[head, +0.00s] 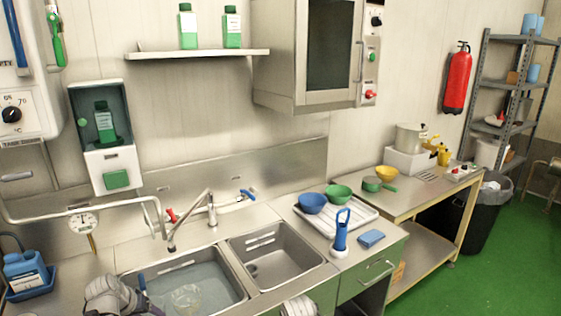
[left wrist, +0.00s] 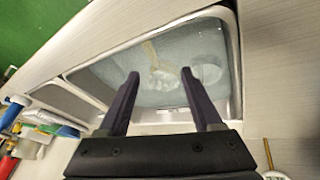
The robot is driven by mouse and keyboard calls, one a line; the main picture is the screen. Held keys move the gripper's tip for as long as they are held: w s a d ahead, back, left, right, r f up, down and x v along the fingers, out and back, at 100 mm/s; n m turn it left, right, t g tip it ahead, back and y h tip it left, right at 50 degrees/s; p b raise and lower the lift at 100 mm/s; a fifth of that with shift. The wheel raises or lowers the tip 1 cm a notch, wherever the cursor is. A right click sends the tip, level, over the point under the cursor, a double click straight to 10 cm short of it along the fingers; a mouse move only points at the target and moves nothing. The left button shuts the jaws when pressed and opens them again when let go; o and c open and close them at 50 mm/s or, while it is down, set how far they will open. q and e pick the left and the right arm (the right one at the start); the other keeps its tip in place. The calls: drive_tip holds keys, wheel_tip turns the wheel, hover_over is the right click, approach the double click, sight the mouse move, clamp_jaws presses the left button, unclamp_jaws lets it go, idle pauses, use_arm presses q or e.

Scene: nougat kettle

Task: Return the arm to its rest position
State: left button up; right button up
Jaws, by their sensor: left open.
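My left arm (head: 112,297) shows at the bottom left of the head view, over the near left edge of the water-filled sink basin (head: 222,288). In the left wrist view my left gripper (left wrist: 160,78) is open, its two dark fingers wide apart with nothing held between them. Beyond the fingertips lies the water of the basin, with a pale, beige-handled object (left wrist: 152,52) and a clear round object (left wrist: 208,68) in it. Only a grey piece of my right arm (head: 300,306) shows at the bottom edge; its gripper is out of view.
A curved tap (head: 211,208) stands behind the basins. The right basin (head: 275,255) looks empty. A white tray (head: 352,229) with blue and green bowls, a blue upright tool (head: 341,232) and a blue sponge (head: 371,239) are to the right. A dial thermometer (head: 84,222) is at left.

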use_arm(q)
drive_tip(key=d, duration=0.3)
drive_tip(key=s+d+f+g, duration=0.1)
drive_tip(key=d, duration=0.3)
drive_tip(key=d+m+g, duration=0.1)
drive_tip(key=d, duration=0.2)
drive_tip(key=shift+s+d+f, duration=0.25)
drive_tip(key=shift+s+d, duration=0.05)
drive_tip(key=shift+d, duration=0.1)
drive_tip(key=s+d+f+m+g+y+b, duration=0.1)
drive_tip(key=s+d+f+b, duration=0.1)
drive_tip(key=d, duration=0.5)
drive_tip(key=s+d+f+m+g+y+b, duration=0.1)
drive_tip(key=s+d+f+m+b, duration=0.1)
drive_tip(key=s+d, duration=0.3)
drive_tip(key=s+d+f+m+g+b, duration=0.1)
drive_tip(key=s+d+f+b, duration=0.2)
drive_tip(key=d, duration=0.6)
drive_tip(key=shift+s+f+m+y, duration=0.4)
drive_tip(key=shift+s+f, duration=0.1)
drive_tip(key=shift+s, duration=0.2)
use_arm(e)
wheel_tip(320, 180, down, 8)
drive_tip(key=shift+w+r, duration=0.15)
drive_tip(key=shift+w, duration=0.25)
